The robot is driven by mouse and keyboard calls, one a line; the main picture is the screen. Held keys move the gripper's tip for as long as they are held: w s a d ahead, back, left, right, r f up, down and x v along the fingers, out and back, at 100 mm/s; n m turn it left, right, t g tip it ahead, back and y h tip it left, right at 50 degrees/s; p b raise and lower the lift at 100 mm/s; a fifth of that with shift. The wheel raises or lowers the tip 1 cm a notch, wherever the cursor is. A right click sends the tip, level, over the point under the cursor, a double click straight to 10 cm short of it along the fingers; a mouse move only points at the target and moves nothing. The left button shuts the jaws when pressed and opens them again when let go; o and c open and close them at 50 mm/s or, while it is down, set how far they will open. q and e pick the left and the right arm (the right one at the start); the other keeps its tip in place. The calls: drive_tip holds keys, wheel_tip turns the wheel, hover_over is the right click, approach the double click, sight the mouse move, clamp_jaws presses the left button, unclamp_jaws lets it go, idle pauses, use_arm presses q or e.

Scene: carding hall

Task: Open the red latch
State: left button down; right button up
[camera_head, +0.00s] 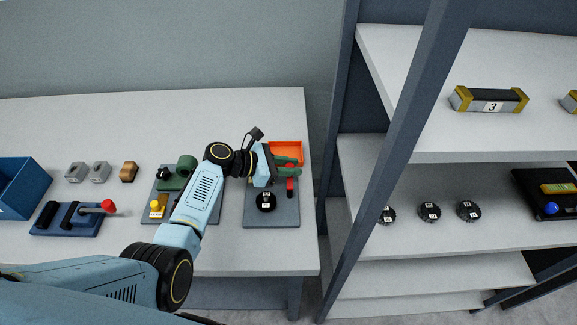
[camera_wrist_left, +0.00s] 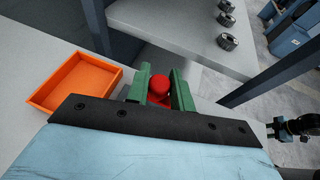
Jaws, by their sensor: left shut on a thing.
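The red latch (camera_head: 290,184) stands on a grey plate (camera_head: 284,214) near the right end of the table. In the left wrist view its round red knob (camera_wrist_left: 159,85) sits between the two green fingers. My left gripper (camera_head: 290,168) is shut on the latch, its green fingers on either side of the red part. The latch's lower part is mostly hidden by the gripper in the wrist view.
An orange tray (camera_head: 286,149) lies just behind the gripper. A black round knob (camera_head: 266,201) is on the same plate. A second plate with green and yellow parts, a blue red-knobbed lever base (camera_head: 66,220) and a blue bin (camera_head: 22,187) stand left. A shelf post (camera_head: 396,150) rises right.

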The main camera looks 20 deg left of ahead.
use_arm(q)
drive_tip(key=c, duration=1.2)
unclamp_jaws()
drive_tip(key=shift+d, duration=0.1)
drive_tip(key=p+v, duration=0.1)
drive_tip(key=v, duration=1.2)
drive_tip(key=shift+a, duration=0.25)
